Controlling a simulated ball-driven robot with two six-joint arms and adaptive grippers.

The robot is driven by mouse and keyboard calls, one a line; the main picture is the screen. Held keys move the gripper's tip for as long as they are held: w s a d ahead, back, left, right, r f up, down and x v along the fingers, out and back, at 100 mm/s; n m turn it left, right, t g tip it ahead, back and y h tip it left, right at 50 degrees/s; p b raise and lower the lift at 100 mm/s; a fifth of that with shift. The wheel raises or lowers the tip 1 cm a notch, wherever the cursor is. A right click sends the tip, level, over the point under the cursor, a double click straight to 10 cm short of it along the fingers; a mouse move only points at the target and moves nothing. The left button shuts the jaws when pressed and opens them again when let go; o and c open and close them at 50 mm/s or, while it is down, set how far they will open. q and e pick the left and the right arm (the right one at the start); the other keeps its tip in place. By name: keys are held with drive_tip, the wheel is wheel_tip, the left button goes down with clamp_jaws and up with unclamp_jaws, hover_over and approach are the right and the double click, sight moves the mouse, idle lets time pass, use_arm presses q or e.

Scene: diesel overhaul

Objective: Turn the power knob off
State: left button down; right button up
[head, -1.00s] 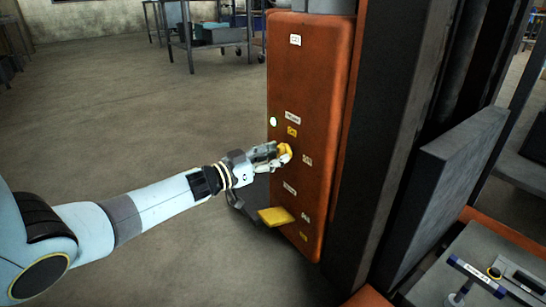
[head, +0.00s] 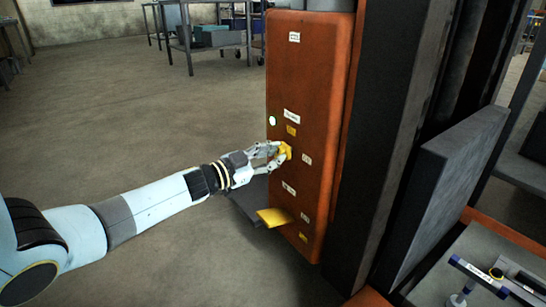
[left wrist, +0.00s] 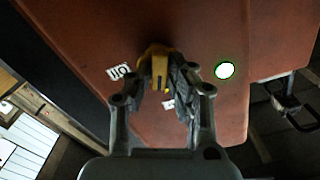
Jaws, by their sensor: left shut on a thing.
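The power knob (head: 285,150) is yellow and sits on the front of an orange cabinet panel (head: 318,70). My left gripper (head: 277,153) is shut on the knob. In the left wrist view the yellow knob (left wrist: 160,70) lies between the fingers (left wrist: 163,88), which hide part of it. A white label reading like "Off" (left wrist: 118,72) is beside the knob in that view. A round light (head: 272,121) glows white-green on the panel; it also shows in the left wrist view (left wrist: 224,70). My right gripper is not in view.
A yellow lever or pedal (head: 275,217) sticks out low on the panel. A dark post and a grey plate (head: 445,190) stand to the right. A tray with tools (head: 490,275) is at lower right. The floor at left is clear.

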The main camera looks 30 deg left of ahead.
use_arm(q)
drive_tip(key=m, duration=0.1)
drive_tip(key=m+b, duration=0.1)
drive_tip(key=shift+f+m, duration=0.2)
drive_tip(key=shift+m, duration=0.8)
drive_tip(key=shift+r+m+b, duration=0.1)
drive_tip(key=shift+m+b, duration=0.25)
drive_tip(key=shift+m, duration=0.05)
drive_tip(key=shift+r, duration=0.1)
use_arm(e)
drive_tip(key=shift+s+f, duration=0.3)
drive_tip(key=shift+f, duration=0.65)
use_arm(q)
drive_tip(key=m+b, duration=0.1)
drive_tip(key=m, duration=0.3)
drive_tip(key=shift+m+b, duration=0.4)
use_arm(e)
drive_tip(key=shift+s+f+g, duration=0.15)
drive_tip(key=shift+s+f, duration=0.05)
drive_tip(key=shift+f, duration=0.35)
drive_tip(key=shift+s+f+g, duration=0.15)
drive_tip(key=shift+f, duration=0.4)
use_arm(q)
drive_tip(key=shift+m, duration=0.3)
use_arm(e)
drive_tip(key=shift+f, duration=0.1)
